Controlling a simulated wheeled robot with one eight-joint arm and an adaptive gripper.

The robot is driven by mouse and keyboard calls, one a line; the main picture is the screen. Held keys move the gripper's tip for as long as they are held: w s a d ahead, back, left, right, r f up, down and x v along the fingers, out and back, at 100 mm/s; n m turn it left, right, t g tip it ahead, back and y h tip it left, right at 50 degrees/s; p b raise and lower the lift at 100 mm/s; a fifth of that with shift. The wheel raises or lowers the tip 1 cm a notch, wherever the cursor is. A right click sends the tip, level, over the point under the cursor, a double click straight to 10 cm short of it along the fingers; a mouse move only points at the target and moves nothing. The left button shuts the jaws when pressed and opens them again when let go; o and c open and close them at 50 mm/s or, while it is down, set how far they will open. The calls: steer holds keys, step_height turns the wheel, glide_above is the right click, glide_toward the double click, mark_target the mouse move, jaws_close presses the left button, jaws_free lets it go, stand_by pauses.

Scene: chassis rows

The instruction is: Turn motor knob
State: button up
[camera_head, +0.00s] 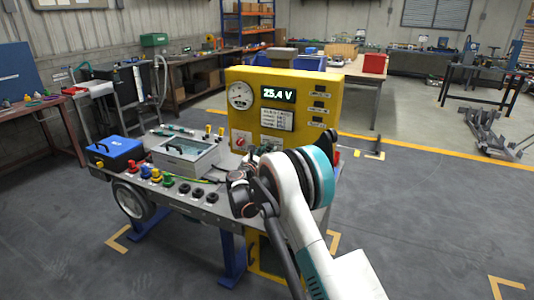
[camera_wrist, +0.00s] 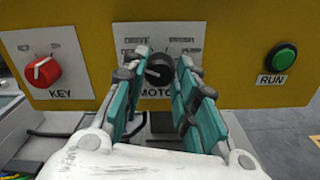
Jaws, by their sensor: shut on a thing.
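The motor knob (camera_wrist: 159,69) is a black round knob with a light pointer line, on a white plate marked "MOTO…" on the yellow panel (camera_head: 330,88). In the wrist view my gripper (camera_wrist: 160,75) has its teal fingers on either side of this knob and is shut on it. The pointer line tilts to the upper left. The fingers cover parts of the plate's lettering. In the head view my arm hides most of the gripper and the knob.
A red KEY knob (camera_wrist: 42,71) is left of the motor knob, and a green RUN button (camera_wrist: 281,57) is right. The panel's display (camera_head: 278,95) reads 25.4 V. A grey open box (camera_head: 187,155) and a blue case (camera_head: 115,152) stand on the bench (camera_head: 222,200).

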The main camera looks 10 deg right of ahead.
steer(key=m+p, duration=0.1)
steer(key=m, duration=2)
steer(key=shift+f, duration=0.15)
steer(key=m, duration=0.5)
steer(key=shift+m, duration=0.4)
steer(key=o, duration=1.1)
